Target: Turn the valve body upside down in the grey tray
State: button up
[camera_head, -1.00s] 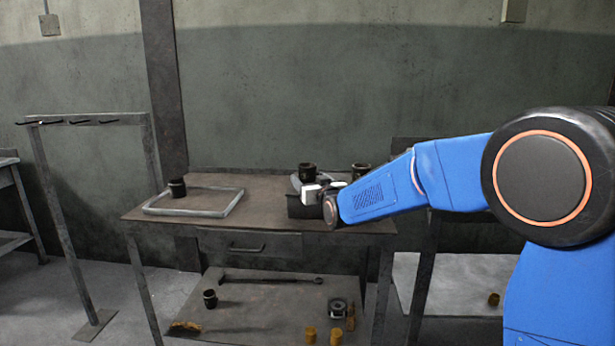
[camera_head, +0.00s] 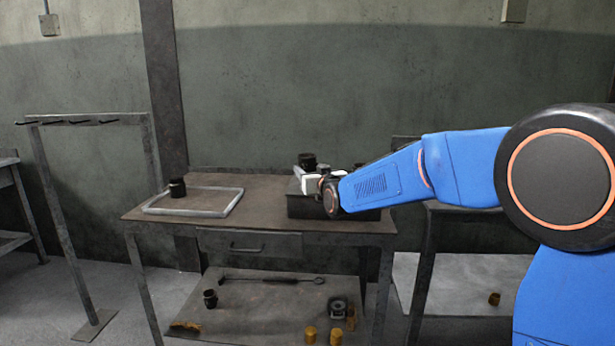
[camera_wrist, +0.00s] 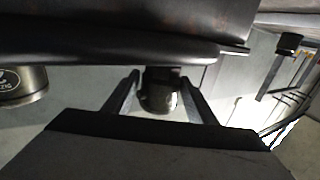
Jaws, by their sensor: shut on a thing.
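My gripper (camera_head: 312,185) is at the right of the table, over a dark box. In the wrist view its two fingers (camera_wrist: 160,100) are closed on a small dark metal cylinder (camera_wrist: 158,92), which I take as the valve body. In the head view a black body (camera_head: 307,160) shows just above the pale fingers; it seems to be the same piece. Its lower part is hidden by the gripper. The grey tray (camera_head: 157,211) is a shallow pale rectangle at the table's left, apart from my gripper.
A black cylinder (camera_head: 177,187) stands at the tray's back left corner. The dark box (camera_head: 300,208) is below my gripper. The tabletop between tray and box is clear. A labelled cylinder (camera_wrist: 20,85) shows in the wrist view. The lower shelf (camera_head: 260,315) holds several loose parts.

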aim_at(310, 154)
jog(key=shift+r, duration=2.45)
notch_tip(310, 154, up, 9)
jog(key=m, duration=0.9)
